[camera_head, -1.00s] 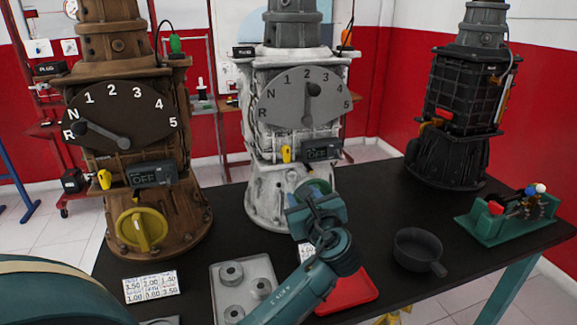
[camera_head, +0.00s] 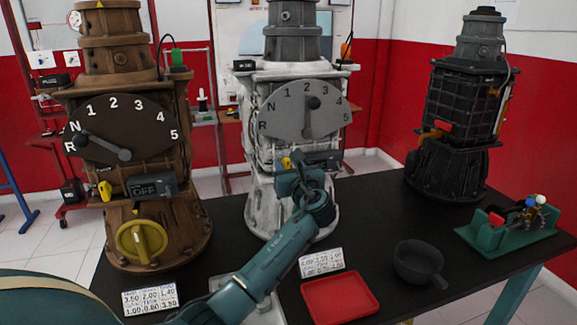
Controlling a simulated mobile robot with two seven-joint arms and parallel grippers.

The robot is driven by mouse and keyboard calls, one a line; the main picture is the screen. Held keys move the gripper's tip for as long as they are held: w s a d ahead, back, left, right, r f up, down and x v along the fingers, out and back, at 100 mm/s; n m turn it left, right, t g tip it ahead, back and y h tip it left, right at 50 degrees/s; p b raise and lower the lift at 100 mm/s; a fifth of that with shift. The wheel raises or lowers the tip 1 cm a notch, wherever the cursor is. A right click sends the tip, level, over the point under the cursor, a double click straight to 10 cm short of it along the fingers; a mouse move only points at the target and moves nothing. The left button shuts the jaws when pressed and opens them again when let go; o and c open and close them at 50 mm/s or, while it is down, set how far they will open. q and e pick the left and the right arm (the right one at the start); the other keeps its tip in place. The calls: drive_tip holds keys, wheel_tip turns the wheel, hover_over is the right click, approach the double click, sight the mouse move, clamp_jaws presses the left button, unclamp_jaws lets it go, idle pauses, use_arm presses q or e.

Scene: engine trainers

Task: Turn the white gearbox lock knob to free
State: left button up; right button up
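The white gearbox (camera_head: 262,205) stands on the black table in the middle of the view. Its grey dial (camera_head: 282,118) has a dark lever (camera_head: 311,118) pointing up, near 2 and 3. My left gripper (camera_head: 300,172) is in front of the gearbox's lower front, just below the yellow lever (camera_head: 286,163) and dark switch box (camera_head: 322,160). The lock knob is hidden behind the gripper and wrist. I cannot tell whether the gripper touches it, or whether its fingers are open or shut. My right gripper is not in view.
A brown gearbox (camera_head: 185,225) with a yellow knob (camera_head: 142,241) stands left; a black gearbox (camera_head: 450,130) stands at back right. A red tray (camera_head: 340,297), number card (camera_head: 321,262), dark pan (camera_head: 418,262) and green fixture (camera_head: 490,238) lie on the table (camera_head: 375,225).

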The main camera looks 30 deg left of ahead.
use_arm(q)
drive_tip(key=shift+w+a, duration=0.2)
clamp_jaws()
idle(0.3)
